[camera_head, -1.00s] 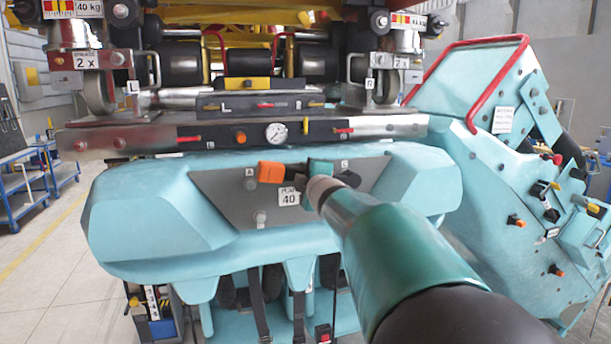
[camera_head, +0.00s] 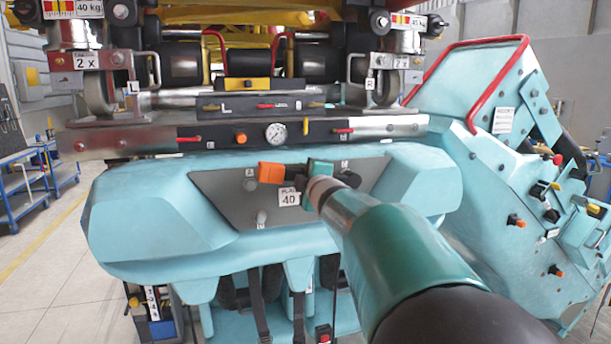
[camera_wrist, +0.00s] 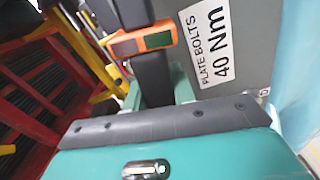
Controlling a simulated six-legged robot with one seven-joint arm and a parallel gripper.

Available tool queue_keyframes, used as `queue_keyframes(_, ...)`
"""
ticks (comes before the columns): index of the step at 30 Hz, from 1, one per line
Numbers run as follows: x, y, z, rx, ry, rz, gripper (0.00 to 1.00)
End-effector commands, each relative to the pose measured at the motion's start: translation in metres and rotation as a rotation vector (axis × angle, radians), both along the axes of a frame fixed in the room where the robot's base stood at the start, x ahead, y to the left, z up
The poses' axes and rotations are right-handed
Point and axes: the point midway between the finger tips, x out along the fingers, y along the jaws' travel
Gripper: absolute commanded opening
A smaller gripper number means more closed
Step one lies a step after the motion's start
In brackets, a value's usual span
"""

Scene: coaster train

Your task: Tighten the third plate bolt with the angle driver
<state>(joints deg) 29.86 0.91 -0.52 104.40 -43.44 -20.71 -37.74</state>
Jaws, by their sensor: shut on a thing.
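The grey plate (camera_head: 222,191) is set into the front of the teal car body and carries a "PLATE BOLTS 40 Nm" label (camera_wrist: 212,45). One pale bolt (camera_head: 250,185) sits under the A mark at the upper left, and another (camera_head: 261,217) sits lower down. My arm hides part of the plate's right side. My gripper (camera_head: 303,182) is in front of the plate, shut on the angle driver, whose orange part (camera_head: 271,172) points left near the A bolt. In the wrist view, the driver's dark body shows with an orange display (camera_wrist: 142,41). Contact between its tip and a bolt cannot be seen.
A beam with a pressure gauge (camera_head: 276,133) and small red levers runs just above the plate. A teal side panel with a red rail (camera_head: 468,45) stands at right. Straps hang below. Blue carts (camera_head: 22,190) stand at far left beside open floor.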

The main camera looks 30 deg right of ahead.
Motion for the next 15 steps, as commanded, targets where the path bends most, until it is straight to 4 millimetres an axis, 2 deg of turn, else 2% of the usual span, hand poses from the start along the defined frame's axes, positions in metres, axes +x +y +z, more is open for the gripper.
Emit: queue_keyframes(15,-0.0058,0.0030,0.0035,-0.002,-0.006,0.003,0.00)
